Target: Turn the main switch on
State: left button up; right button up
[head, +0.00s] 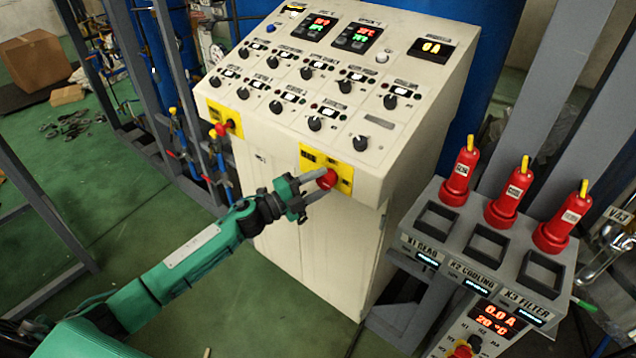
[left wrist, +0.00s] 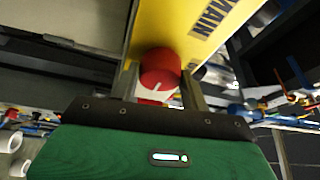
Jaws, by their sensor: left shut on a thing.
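The main switch is a red knob (head: 327,180) on a yellow plate (head: 341,168) at the front right of the white control cabinet (head: 290,205). In the left wrist view the red knob (left wrist: 160,70) sits in front of the yellow plate (left wrist: 195,25), which reads "MAIN". A white mark shows on the knob's face. My left gripper (head: 322,184) reaches in from the left, its two fingers on either side of the knob, shut on it. In the left wrist view the fingers (left wrist: 160,88) flank the knob. My right gripper is not in view.
Several black knobs and lit displays (head: 432,48) cover the cabinet's sloped top. A second yellow plate with a red knob (head: 219,130) is at its left. A grey stand (head: 480,240) with several red plugs is at the right.

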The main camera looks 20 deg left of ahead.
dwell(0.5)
pick_arm(q)
jog(key=o, duration=1)
jog(key=shift+s+a+f, duration=0.15)
jog(key=shift+s+a, duration=0.05)
jog(key=b+v, duration=0.5)
jog(key=v, duration=0.8)
jog(key=shift+s+a, duration=0.1)
